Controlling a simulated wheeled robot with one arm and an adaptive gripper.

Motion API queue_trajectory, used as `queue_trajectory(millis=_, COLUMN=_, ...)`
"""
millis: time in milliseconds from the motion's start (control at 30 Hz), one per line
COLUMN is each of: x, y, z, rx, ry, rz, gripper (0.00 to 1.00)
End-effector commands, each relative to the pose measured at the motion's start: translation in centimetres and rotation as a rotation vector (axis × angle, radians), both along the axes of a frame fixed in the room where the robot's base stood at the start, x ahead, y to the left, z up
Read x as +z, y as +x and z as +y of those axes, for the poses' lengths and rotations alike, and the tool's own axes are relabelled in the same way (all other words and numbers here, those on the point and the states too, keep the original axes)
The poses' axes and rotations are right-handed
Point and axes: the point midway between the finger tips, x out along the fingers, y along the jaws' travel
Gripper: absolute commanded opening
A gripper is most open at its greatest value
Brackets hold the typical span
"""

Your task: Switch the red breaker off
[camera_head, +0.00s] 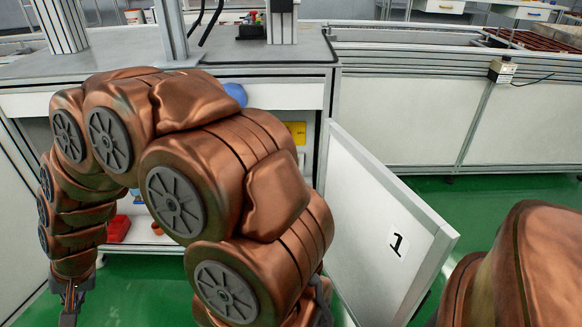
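I cannot make out a red breaker for certain in this view. A red object (118,228) sits low inside the open cabinet, partly hidden behind my copper-coloured arm; I cannot tell what it is. My gripper (70,312) hangs at the lower left, pointing down in front of the cabinet. It is cut off by the bottom edge, so its fingertips and their opening do not show clearly. My arm hides much of the cabinet's inside.
The open cabinet door (378,230), marked 1, stands out toward me, right of my arm. A yellow item (297,132) and a blue round item (235,93) show behind my arm. A conveyor bench (410,120) runs along the right. Green floor (500,200) lies in front of it.

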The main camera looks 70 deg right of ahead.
Motion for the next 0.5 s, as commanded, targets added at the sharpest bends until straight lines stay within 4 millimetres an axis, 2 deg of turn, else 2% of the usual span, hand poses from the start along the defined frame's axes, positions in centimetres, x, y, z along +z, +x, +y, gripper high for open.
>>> queue_trajectory(millis=33, x=-0.3, y=2.6, z=-0.7, rx=-0.088, ry=0.029, rz=-0.032, gripper=0.0)
queue_trajectory(millis=167, x=-0.9, y=8.6, z=-3.6, rx=-0.332, ry=0.096, rz=-0.123, gripper=0.0)
queue_trajectory(millis=200, x=-1.2, y=10.4, z=-4.9, rx=-0.41, ry=0.113, rz=-0.151, gripper=0.0)
queue_trajectory(millis=267, x=-1.6, y=12.7, z=-6.9, rx=-0.53, ry=0.139, rz=-0.192, gripper=0.0)
queue_trajectory(millis=367, x=-2.5, y=16.0, z=-11.1, rx=-0.732, ry=0.172, rz=-0.258, gripper=0.0)
queue_trajectory(millis=500, x=-4.3, y=19.0, z=-18.1, rx=-1.021, ry=0.198, rz=-0.356, gripper=0.0)
